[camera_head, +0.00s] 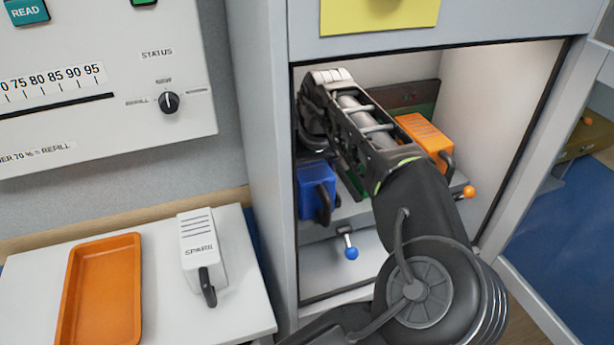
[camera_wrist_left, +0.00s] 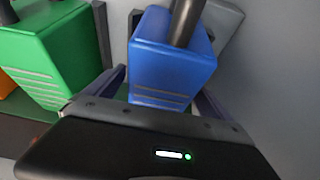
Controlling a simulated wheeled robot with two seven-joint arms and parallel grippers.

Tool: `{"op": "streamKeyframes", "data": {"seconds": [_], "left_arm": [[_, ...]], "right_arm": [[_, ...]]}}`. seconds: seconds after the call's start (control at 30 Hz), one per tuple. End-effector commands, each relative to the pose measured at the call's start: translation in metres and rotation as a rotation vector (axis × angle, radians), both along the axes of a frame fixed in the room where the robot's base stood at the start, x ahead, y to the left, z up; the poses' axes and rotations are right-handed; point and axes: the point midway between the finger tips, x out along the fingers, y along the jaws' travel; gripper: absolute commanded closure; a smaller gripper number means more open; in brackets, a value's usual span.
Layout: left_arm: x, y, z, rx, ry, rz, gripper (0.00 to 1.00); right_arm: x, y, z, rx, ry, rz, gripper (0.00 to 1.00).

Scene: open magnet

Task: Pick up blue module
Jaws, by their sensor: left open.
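The blue module (camera_head: 316,183) sits at the left of the open cabinet, with its dark handle toward the front. My left arm reaches into the cabinet, and its gripper (camera_head: 312,142) is just above and behind the module. In the left wrist view the blue module (camera_wrist_left: 172,66) is between the fingers of my left gripper (camera_wrist_left: 164,90). The fingers are open, one on each side of it. Whether they touch it is not clear. The fingertips are mostly hidden in the head view. My right gripper is not in view.
A green module (camera_wrist_left: 55,55) is close beside the blue one, mostly hidden by my arm in the head view. An orange module (camera_head: 424,132) is on the right. A blue-knobbed lever (camera_head: 351,252) is below. Outside are an orange tray (camera_head: 101,290) and a white SPARE module (camera_head: 199,240).

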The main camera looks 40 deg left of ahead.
Motion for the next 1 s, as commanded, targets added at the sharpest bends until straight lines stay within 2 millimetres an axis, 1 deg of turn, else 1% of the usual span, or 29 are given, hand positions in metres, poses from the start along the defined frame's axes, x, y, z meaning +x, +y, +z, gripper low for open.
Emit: {"op": "streamKeyframes", "data": {"seconds": [0.57,1.0], "left_arm": [[0.0003,0.0000,0.0001,0.001,-0.001,0.000,0.06],[0.0003,0.0000,0.0001,0.001,-0.001,0.000,0.42]], "right_arm": [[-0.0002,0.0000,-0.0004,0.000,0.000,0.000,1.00],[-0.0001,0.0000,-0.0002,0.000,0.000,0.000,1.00]]}}
